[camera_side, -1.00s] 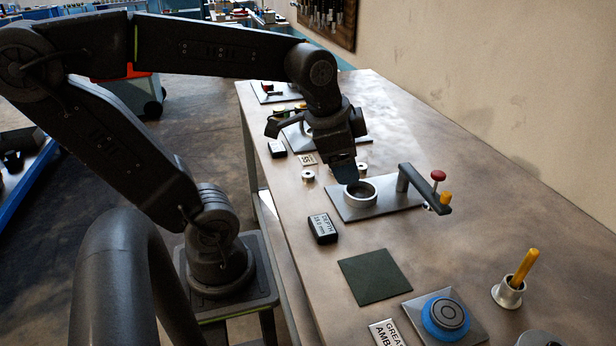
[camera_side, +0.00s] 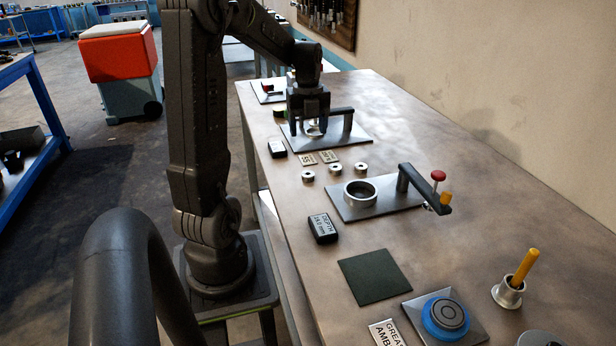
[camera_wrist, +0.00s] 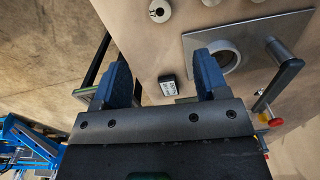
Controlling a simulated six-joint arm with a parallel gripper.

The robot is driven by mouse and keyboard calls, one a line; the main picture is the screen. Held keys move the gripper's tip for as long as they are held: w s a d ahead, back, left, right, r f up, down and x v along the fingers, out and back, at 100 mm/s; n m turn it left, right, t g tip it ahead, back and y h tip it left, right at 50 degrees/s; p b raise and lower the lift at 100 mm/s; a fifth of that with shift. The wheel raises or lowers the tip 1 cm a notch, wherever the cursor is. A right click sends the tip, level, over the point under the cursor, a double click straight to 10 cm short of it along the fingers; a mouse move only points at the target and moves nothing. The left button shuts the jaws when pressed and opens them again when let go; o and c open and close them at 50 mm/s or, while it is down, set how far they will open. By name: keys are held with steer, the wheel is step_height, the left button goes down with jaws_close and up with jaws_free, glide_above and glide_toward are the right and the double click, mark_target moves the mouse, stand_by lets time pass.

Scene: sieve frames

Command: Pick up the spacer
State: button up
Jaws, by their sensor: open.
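Three small silver rings with centre holes, any of which may be the spacer, stand on the bench in the side view: a left one (camera_side: 308,176), a middle one (camera_side: 335,168) and a right one (camera_side: 361,168). The wrist view shows one such ring (camera_wrist: 160,10) whole near the top edge, with another (camera_wrist: 211,2) cut off by it. My gripper (camera_side: 312,124) is over the far metal plate, beyond the small rings. In the wrist view, its blue fingers (camera_wrist: 163,65) are wide apart with nothing between them.
A near plate (camera_side: 398,194) carries a wide ring (camera_side: 360,194) and a black arm (camera_side: 420,186) with red and yellow knobs. The far plate (camera_side: 352,138) has a similar black arm. Black blocks (camera_side: 323,228) and label cards (camera_side: 306,159) lie nearby. A dark green mat (camera_side: 375,277) lies nearer the camera.

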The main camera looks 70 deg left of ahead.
mark_target(308, 174)
step_height(308, 174, down, 14)
steer(key=shift+r, duration=0.25)
stand_by(0.3)
steer(key=c, duration=1.1)
